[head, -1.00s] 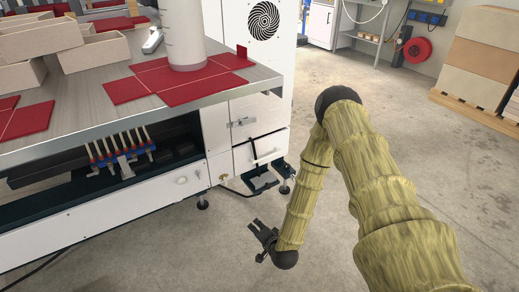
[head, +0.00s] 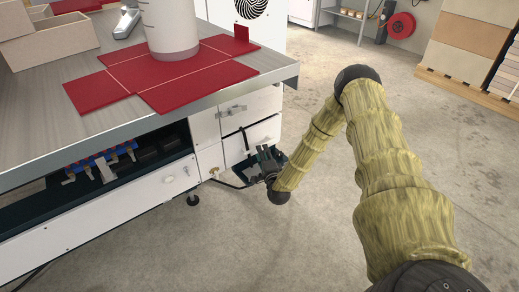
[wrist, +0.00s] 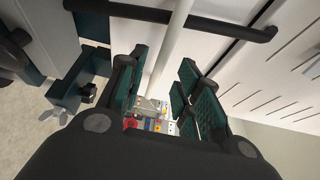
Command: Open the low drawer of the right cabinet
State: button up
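The right cabinet is the white end section of the machine under the worktop. Its low drawer (head: 264,134) looks closed, below an upper panel (head: 262,103) with a metal latch. A dark bar-shaped handle (head: 245,141) is on the low front. My gripper (head: 267,158) is low in front of the cabinet, beside the low drawer. In the wrist view my gripper (wrist: 168,82) has its two teal-padded fingers apart with nothing held. A black handle bar (wrist: 190,15) crosses the top of that view, beyond the fingertips and apart from them.
The worktop (head: 130,120) overhangs the cabinet, with red flat blanks (head: 180,85) and beige boxes (head: 60,40) on it. A machine foot (head: 193,199) stands left of my gripper. The floor (head: 330,225) around my arm is clear.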

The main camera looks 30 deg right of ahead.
jog(key=shift+b+x, duration=0.75)
jog(key=shift+x, duration=1.8)
grip_shut()
